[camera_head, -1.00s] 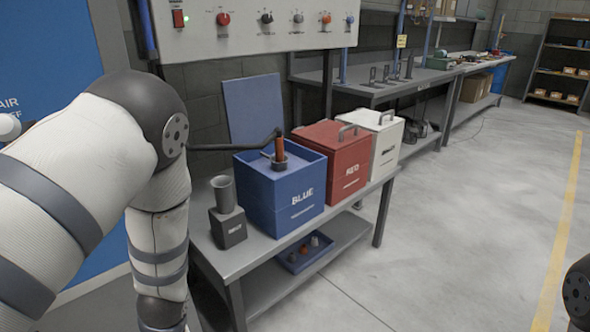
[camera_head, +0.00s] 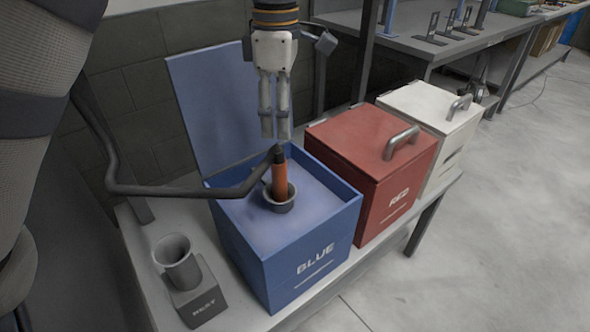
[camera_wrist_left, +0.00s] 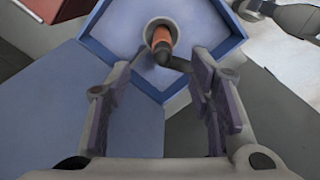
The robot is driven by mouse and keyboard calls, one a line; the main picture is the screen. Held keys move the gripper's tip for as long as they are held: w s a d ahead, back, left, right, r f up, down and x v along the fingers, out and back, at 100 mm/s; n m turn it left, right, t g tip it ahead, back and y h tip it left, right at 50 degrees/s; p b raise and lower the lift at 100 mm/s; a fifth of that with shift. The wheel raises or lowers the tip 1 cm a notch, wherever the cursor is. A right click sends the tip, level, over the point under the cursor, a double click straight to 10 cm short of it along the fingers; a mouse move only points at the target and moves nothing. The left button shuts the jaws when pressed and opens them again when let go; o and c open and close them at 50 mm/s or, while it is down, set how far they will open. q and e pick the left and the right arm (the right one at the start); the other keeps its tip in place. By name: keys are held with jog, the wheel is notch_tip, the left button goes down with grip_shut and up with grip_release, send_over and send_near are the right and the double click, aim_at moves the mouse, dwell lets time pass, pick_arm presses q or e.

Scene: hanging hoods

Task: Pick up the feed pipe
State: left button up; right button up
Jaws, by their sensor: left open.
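The feed pipe (camera_head: 190,188) is a dark bent pipe with an orange grip (camera_head: 280,178). The grip stands upright in a round grey socket (camera_head: 279,203) inside the open blue box (camera_head: 262,252). The pipe's arm runs left from the top of the grip, then bends up toward the back. My left gripper (camera_head: 275,128) hangs fingers down just above the grip, open and apart from it. In the left wrist view the orange grip (camera_wrist_left: 161,40) shows beyond and between the open fingers (camera_wrist_left: 160,88). My right gripper is not in view.
A red box (camera_head: 365,165) with a handle and a white box (camera_head: 425,112) stand to the right, lids closed. A grey cup holder (camera_head: 185,275) stands left of the blue box. The blue lid (camera_head: 215,100) stands open behind.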

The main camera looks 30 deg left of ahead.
aim_at(278, 160)
pick_arm(q)
jog(key=f, duration=1.1)
jog(key=shift+s+a+f+b, duration=0.15)
jog(key=shift+s+f+b, duration=0.1)
jog(key=shift+f+b, duration=0.1)
jog(key=shift+c, duration=0.5)
grip_shut()
